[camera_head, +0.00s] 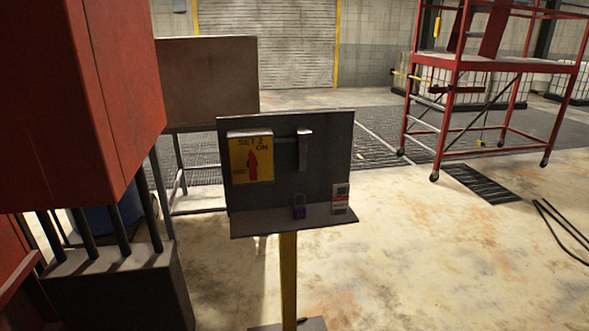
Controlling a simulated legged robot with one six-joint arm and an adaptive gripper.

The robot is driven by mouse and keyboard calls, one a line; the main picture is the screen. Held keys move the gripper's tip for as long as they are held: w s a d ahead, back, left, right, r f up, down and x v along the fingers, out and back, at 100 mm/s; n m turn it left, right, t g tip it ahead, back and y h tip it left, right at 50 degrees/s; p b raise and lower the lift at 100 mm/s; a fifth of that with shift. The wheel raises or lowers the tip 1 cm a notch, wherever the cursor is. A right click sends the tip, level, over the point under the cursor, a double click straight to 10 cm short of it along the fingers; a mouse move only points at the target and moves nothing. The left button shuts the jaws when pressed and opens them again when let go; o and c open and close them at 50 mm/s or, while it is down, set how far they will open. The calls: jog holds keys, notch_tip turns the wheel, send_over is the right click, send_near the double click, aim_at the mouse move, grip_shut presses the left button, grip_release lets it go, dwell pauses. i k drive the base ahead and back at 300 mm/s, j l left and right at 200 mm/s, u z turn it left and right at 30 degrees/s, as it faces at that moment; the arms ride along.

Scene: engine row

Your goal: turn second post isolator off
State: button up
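A post-mounted isolator panel (325,182) stands at the middle of the view on a yellow post (288,270). A yellow label (251,160) on its left reads "SET 2" and "ON", with a red arrow pointing up. A light grey handle (304,150) sits upright to the right of the label, joined to it by a short bar. A purple padlock (299,207) and a small grey-and-red tag or box (340,198) are at the panel's lower ledge. My gripper is not in view.
A large red cabinet (75,100) fills the left, with dark pipes running down into a grey box (120,285). A red wheeled scaffold (480,80) stands at the back right. Black cables (565,235) lie at the right edge. The floor right of the post is clear.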

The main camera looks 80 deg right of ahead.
aim_at(252, 164)
jog(key=z, duration=2.6)
